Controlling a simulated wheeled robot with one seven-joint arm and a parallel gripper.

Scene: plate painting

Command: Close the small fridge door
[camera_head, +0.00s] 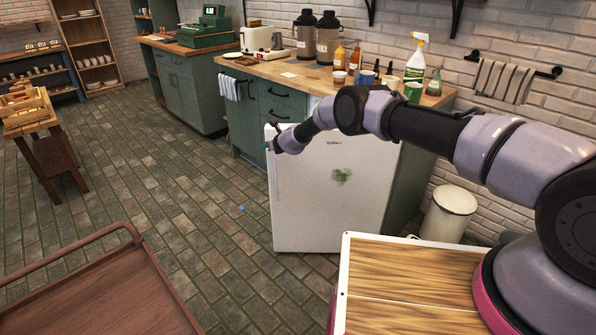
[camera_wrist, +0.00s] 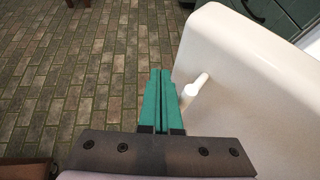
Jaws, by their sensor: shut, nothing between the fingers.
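The small white fridge door (camera_head: 330,205) bears a logo and a green sticker and stands in front of the counter, apparently ajar. How wide it is open is hard to tell. In the wrist view the top edge of the door (camera_wrist: 270,55) fills the right side, and a short white handle (camera_wrist: 194,90) sticks out from it. My gripper (camera_head: 268,147) is at the upper left edge of the door. Its teal fingers (camera_wrist: 161,72) are together and empty, just left of the handle. Whether they touch the handle or door is unclear.
The green counter (camera_head: 272,105) behind the door carries bottles, cups and a toaster. A white bin (camera_head: 448,215) stands to the right. A brown wooden tray surface (camera_head: 100,295) is at the front left. The brick floor (camera_head: 190,190) left of the door is clear.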

